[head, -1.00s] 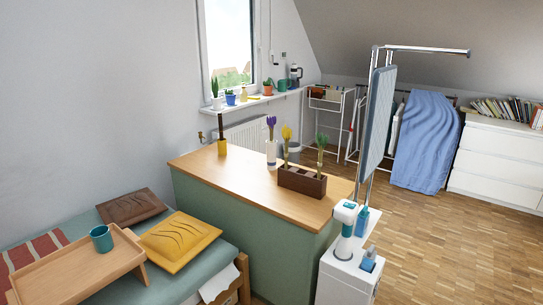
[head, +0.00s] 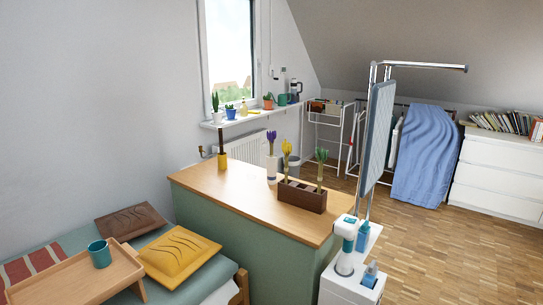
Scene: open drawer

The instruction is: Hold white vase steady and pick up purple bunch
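A white vase (head: 272,175) stands upright near the back edge of the wooden counter (head: 222,189). A purple bunch (head: 271,139) sticks up out of its top. Just right of it is a dark brown planter box (head: 301,196) holding a yellow bunch (head: 286,151) and a green bunch (head: 320,156). Neither of my grippers shows in the head view, and nothing touches the vase or the bunch.
A brown and yellow item (head: 221,149) stands at the counter's back left. A bed with cushions (head: 181,255) and a wooden tray (head: 72,279) is at left. Parquet floor (head: 440,245) is clear at right.

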